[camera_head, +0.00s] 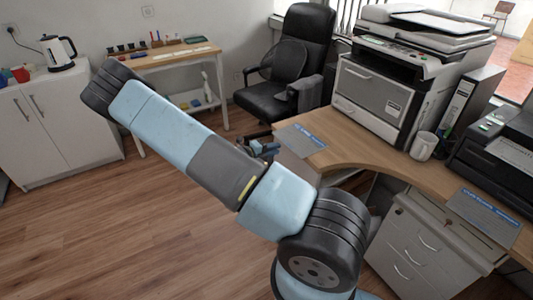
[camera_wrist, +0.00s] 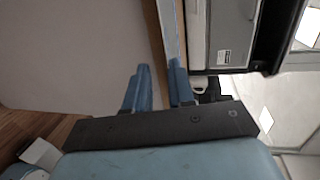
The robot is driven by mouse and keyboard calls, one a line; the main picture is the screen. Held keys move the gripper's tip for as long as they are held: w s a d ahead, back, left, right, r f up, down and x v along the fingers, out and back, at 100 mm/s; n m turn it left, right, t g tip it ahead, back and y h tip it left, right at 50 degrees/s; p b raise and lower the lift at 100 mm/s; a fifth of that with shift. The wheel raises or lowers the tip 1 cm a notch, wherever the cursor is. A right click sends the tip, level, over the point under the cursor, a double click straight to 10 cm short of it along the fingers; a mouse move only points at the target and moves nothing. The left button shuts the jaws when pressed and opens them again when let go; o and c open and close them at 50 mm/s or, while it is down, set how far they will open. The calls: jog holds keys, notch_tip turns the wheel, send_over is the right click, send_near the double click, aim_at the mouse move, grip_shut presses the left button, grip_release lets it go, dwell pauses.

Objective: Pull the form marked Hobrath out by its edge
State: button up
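A grey sheet with a blue header strip (camera_head: 300,141) lies at the left front edge of the wooden desk. A second similar grey sheet (camera_head: 485,214) lies at the desk's right front edge. The print on both is too small to read, so I cannot tell which one is marked Hobrath. My gripper (camera_head: 264,148) is just left of the first sheet, beside the desk edge, and is partly hidden by my arm.
The desk (camera_head: 372,163) curves in front and holds a large printer (camera_head: 385,85), a white mug (camera_head: 423,146) and a black device (camera_head: 500,150). A drawer unit (camera_head: 425,250) stands below. A black chair (camera_head: 290,75) stands behind. Floor is free at left.

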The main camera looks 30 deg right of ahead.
jog(key=shift+r+x, duration=0.25)
jog(key=shift+x, duration=1)
jog(key=shift+r+x, duration=0.2)
jog(key=shift+x, duration=1)
jog(key=shift+d, duration=0.1)
jog(key=shift+c, duration=0.2)
grip_shut()
